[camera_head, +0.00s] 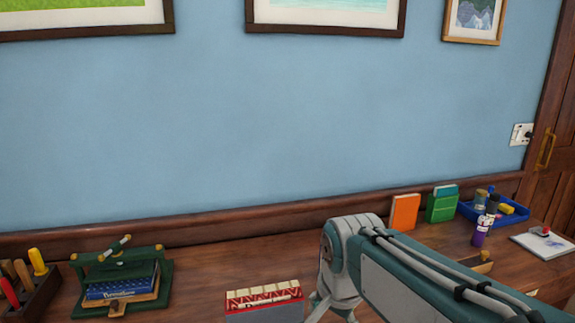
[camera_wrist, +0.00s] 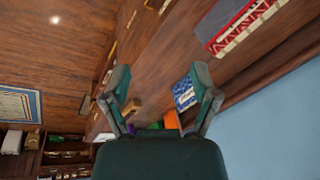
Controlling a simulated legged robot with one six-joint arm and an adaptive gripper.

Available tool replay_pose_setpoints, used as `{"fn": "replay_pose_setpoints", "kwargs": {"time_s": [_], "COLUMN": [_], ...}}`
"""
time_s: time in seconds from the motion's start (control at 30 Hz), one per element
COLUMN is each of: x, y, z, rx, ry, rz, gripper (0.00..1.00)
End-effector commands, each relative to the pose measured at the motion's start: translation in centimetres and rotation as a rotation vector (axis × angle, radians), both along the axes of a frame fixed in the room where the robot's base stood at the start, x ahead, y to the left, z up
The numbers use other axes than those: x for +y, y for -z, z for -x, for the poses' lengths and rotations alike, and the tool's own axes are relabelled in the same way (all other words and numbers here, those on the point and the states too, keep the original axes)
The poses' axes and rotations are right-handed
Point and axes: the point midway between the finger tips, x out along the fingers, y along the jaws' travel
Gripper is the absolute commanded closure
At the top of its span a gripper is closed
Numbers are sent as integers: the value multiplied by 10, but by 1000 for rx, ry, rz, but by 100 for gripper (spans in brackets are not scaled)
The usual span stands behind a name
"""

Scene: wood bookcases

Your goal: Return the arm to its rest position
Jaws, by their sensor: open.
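My arm (camera_head: 420,275) reaches in from the lower right of the head view, over the wooden desk (camera_head: 205,270). Its grey end joint is near the picture's lower middle, and my gripper is only partly seen there, cut off by the bottom edge. In the wrist view my gripper (camera_wrist: 160,86) has its two green-grey fingers spread wide apart. Nothing is held between them; the things seen through the gap lie beyond the fingers.
A red and cream patterned box (camera_head: 263,301) stands left of my arm's end. A green press (camera_head: 120,278) with blue books and a tool rack (camera_head: 30,290) stand farther left. Orange (camera_head: 404,212) and green (camera_head: 443,205) books and a blue tray (camera_head: 493,213) stand right, behind my arm.

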Motion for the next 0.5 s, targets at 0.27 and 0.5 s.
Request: {"fn": "replay_pose_setpoints", "kwargs": {"time_s": [0.27, 0.5], "x": [-56, -80], "y": [0, 14], "z": [68, 108], "rx": [-163, -248], "ry": [-346, -570], "rz": [135, 269], "gripper": [23, 23]}}
